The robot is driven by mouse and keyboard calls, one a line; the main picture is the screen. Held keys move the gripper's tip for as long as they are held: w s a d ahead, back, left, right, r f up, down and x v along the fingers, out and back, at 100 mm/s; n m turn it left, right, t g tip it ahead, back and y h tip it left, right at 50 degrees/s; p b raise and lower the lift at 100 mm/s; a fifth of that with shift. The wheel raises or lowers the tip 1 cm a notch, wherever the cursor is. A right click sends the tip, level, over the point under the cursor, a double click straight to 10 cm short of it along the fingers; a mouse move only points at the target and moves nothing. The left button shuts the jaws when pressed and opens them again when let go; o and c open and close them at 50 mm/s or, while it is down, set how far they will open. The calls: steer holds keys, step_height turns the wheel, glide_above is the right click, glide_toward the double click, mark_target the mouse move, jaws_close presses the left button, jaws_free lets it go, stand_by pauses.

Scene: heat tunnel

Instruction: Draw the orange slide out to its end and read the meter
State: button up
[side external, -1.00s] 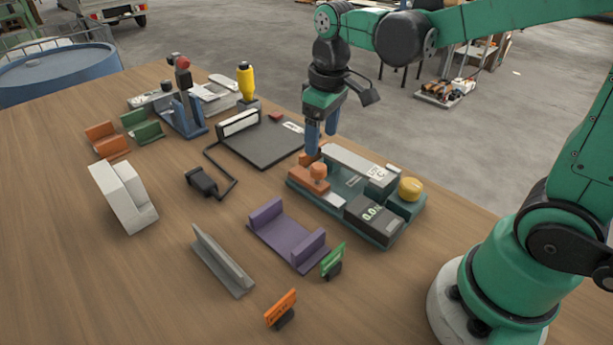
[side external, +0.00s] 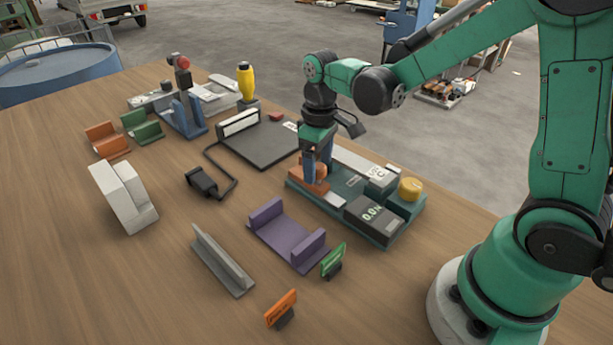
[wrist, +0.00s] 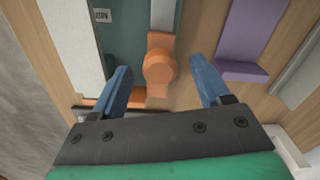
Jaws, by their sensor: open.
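The orange slide (side external: 312,187) sits at the left end of the dark teal instrument base (side external: 338,213), partly hidden by my fingers in the side view. In the wrist view the slide's rounded orange knob (wrist: 159,66) lies between my two blue fingers, with a gap on each side. My gripper (wrist: 160,85) is open and points down over the slide; it also shows in the side view (side external: 317,178). The meter (side external: 372,213) is a dark block at the right end of the base, and its display reads about 0.0.
A yellow knob (side external: 411,188) stands beside the meter. A purple bracket (side external: 287,238) is in front of the base, with small green (side external: 333,261) and orange (side external: 281,309) signs near it. A dark flat plate (side external: 262,145) lies behind left. Bare wood is at the front left.

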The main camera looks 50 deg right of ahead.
jaws_close()
stand_by(1.3)
